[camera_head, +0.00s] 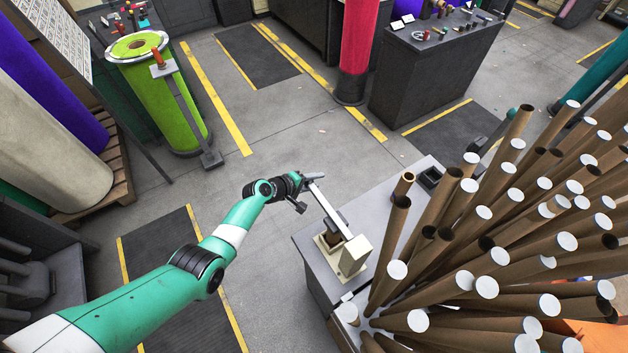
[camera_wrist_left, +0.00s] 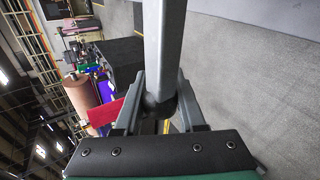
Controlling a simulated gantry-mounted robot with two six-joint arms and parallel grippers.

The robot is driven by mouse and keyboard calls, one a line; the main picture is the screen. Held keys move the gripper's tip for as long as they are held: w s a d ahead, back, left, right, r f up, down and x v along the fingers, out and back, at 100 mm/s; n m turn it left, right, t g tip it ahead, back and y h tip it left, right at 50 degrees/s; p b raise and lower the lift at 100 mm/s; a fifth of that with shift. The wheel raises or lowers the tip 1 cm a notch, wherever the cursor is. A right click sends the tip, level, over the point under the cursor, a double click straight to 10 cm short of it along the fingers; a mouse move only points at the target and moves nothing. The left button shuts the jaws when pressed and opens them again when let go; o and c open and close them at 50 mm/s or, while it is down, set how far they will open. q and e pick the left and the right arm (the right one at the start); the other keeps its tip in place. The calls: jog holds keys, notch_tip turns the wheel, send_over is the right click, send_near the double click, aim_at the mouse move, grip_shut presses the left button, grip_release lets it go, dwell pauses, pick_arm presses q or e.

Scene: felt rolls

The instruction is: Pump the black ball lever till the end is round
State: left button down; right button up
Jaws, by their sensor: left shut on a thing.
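The press (camera_head: 352,256) is a cream body with a grey lever arm (camera_head: 327,206) that rises toward the upper left. It stands on the grey bench top (camera_head: 310,246). In the left wrist view the black ball (camera_wrist_left: 158,108) sits at the end of the grey lever bar (camera_wrist_left: 163,45). My left gripper (camera_head: 305,184) is shut on the ball; its fingers (camera_wrist_left: 158,112) lie on both sides of it. In the head view the gripper hides the ball. A tube end inside the press cannot be made out. My right gripper is not in view.
Many brown cardboard tubes (camera_head: 470,250) lean close to the right of the press. A small dark tray (camera_head: 430,177) sits on the bench's far side. A green roll (camera_head: 150,100) stands at the upper left. The floor left of the bench is open.

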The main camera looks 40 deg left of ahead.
pick_arm(q)
jog(key=c, duration=0.9)
grip_release()
jog(key=shift+s+f, duration=0.15)
jog(key=shift+f, duration=0.25)
jog(key=o, duration=0.4)
jog(key=shift+r, duration=0.15)
jog(key=d+p+v, duration=0.1)
jog(key=p+v, duration=0.4)
jog(key=v, duration=0.6)
jog(key=shift+a+r+p, duration=0.2)
jog(key=shift+a+p, duration=0.2)
jog(key=shift+s, duration=0.1)
